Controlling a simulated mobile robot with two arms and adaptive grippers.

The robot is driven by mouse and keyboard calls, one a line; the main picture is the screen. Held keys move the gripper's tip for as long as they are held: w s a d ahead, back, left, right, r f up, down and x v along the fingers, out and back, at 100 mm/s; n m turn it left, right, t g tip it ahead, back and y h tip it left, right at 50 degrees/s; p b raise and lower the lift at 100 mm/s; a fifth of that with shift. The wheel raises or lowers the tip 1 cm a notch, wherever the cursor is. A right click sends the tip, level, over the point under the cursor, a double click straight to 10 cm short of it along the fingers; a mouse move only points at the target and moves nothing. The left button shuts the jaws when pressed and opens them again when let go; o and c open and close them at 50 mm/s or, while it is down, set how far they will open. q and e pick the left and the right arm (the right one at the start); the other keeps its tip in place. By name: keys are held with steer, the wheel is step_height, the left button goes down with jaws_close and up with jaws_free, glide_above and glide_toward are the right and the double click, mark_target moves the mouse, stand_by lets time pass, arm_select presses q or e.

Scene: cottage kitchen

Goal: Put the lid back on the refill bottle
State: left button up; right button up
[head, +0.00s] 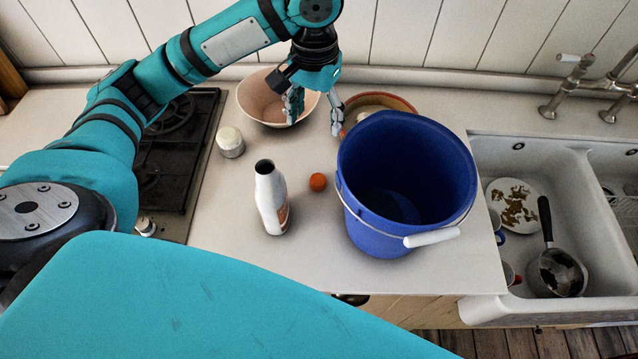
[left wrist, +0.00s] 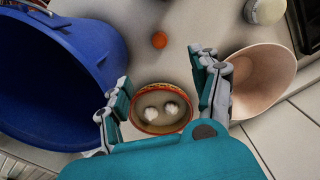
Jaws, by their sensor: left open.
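The refill bottle (head: 271,198) is white with an orange label and stands upright on the counter in the head view. Its dark neck is open, with no lid on it. A small round orange piece, which looks like the lid (head: 317,182), lies on the counter to the right of the bottle. It also shows near the top of the left wrist view (left wrist: 159,40). My left gripper (head: 316,112) is open and empty, pointing down behind the lid, between two bowls. Its spread fingers show in the left wrist view (left wrist: 164,84). My right gripper is not in view.
A blue bucket (head: 375,225) stands close right of the lid. A pink bowl (head: 256,100) and an orange-rimmed bowl (head: 392,101) holding white lumps are at the back. A white jar (head: 230,142) stands by the stove (head: 170,160). The sink (head: 572,185) holds dishes.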

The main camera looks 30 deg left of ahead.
arm_select(q)
steer(key=f, duration=0.1)
steer(key=f+b, duration=0.1)
steer(key=b, duration=0.1)
steer(key=shift+w+f, duration=0.25)
steer(key=shift+f, duration=0.15)
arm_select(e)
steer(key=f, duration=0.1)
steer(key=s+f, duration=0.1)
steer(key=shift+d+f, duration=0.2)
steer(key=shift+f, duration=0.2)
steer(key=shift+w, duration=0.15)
arm_select(q)
steer(key=p, duration=0.2)
glide_above(317, 179)
step_height(317, 179, down, 12)
steer(key=shift+f, duration=0.15)
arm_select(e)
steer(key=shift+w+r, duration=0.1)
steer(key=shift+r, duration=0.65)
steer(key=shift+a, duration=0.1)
